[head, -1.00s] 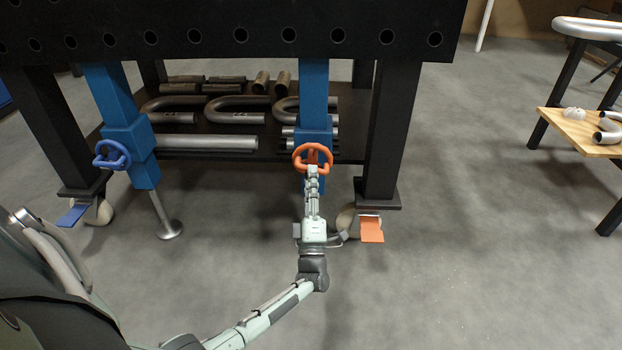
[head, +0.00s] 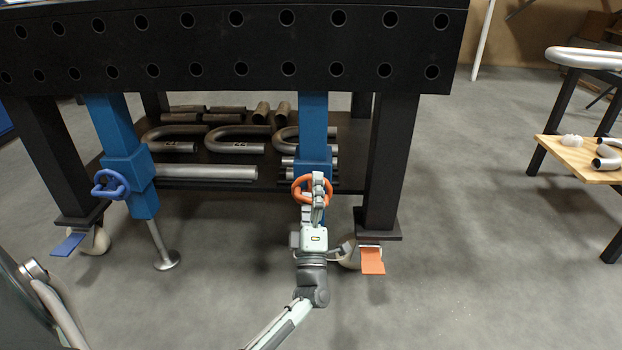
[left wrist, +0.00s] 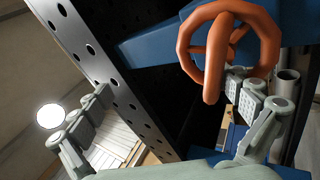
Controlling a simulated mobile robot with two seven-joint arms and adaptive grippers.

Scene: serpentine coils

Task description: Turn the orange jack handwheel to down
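The orange jack handwheel (head: 298,192) sits on the front of the right blue jack leg (head: 313,125) under the black table. My left gripper (head: 313,196) is in front of it, with its fingers overlapping the wheel in the head view. In the left wrist view the orange handwheel (left wrist: 186,48) is at the upper right. There my left gripper (left wrist: 170,88) has its two fingers spread wide, with nothing held between them. The right finger is close to the wheel's lower right rim; I cannot tell if it touches. My right gripper is not in view.
A blue handwheel (head: 97,184) is on the left jack leg. An orange caster pedal (head: 373,262) and a blue one (head: 67,245) are near the floor. Bent pipes (head: 240,138) lie on the lower shelf. A wooden shelf (head: 575,160) stands at right. Floor between is clear.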

